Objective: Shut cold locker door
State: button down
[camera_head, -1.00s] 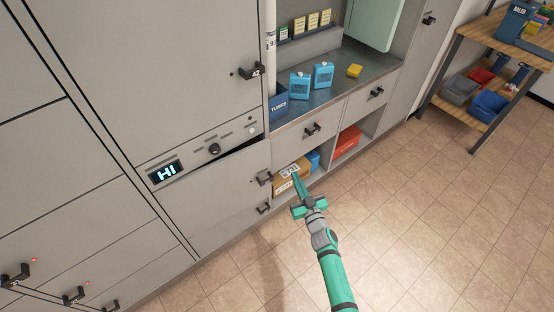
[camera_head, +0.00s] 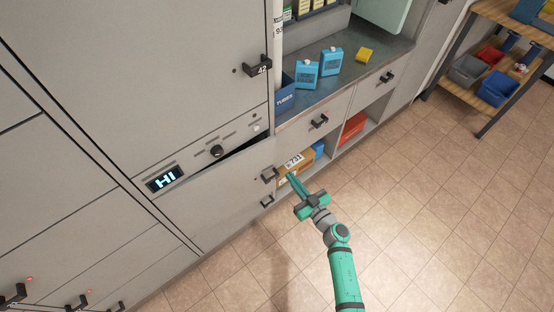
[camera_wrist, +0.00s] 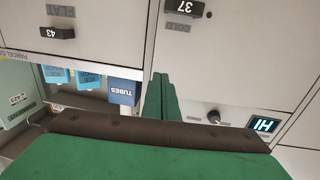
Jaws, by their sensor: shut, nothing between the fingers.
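The cold locker door (camera_head: 208,200) is a grey panel below the strip with the HI display (camera_head: 165,179). It stands slightly ajar, with a dark wedge-shaped gap along its top edge. Its dark handle (camera_head: 269,174) is at its right side. In the upside-down wrist view, the door (camera_wrist: 228,50) carries a "COLD" label and handle 37 (camera_wrist: 185,8). My green gripper (camera_head: 291,178) is shut and empty, just right of the door handle and in front of the open shelf. Its fingers (camera_wrist: 160,80) also show in the wrist view. I cannot tell whether they touch the door.
A knob (camera_head: 217,151) sits on the display strip. Right of the door are a drawer (camera_head: 300,133) and a shelf with a cardboard box (camera_head: 296,166) and a red bin (camera_head: 352,127). Blue packs (camera_head: 306,75) stand on the counter. The tiled floor (camera_head: 430,220) is clear.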

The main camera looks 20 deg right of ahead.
aim_at(273, 154)
jog(key=shift+x, duration=5)
